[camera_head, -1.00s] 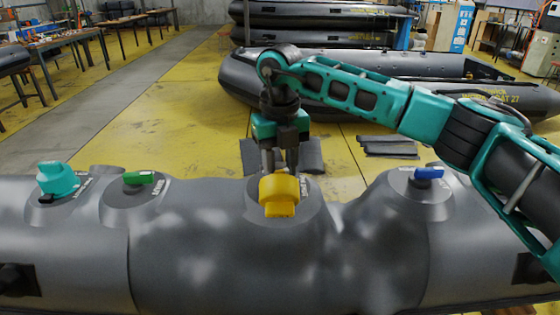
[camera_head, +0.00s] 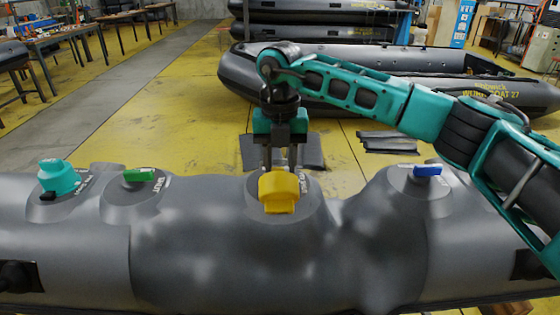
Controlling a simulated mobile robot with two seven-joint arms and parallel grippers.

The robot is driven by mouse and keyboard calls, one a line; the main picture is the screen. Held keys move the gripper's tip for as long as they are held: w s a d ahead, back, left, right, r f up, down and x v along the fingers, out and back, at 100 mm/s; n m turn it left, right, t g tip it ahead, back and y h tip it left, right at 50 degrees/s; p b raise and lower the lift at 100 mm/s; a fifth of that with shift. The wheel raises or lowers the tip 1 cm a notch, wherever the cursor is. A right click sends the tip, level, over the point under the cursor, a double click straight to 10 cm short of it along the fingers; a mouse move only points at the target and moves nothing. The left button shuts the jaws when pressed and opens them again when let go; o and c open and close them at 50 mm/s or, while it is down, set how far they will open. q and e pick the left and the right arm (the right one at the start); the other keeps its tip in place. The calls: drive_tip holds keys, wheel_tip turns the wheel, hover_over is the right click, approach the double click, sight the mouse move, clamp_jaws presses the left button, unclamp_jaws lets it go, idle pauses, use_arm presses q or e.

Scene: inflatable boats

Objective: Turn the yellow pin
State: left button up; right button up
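The yellow pin (camera_head: 279,190) stands on a raised grey mount in the middle of the boat tube (camera_head: 200,245). My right gripper (camera_head: 279,165) points down just behind the pin, its two fingers apart with a gap between them. The fingertips are partly hidden behind the pin, so I cannot tell whether they touch it. My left gripper is not in view.
On the same tube stand a teal pin (camera_head: 58,177) and a green pin (camera_head: 139,175) to the left and a blue pin (camera_head: 428,170) to the right. Another grey boat (camera_head: 400,75) lies behind on the yellow floor.

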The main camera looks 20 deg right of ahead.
sight(280, 168)
drive_tip(key=o, duration=1)
drive_tip(key=shift+o, duration=0.2)
wheel_tip(280, 168, up, 13)
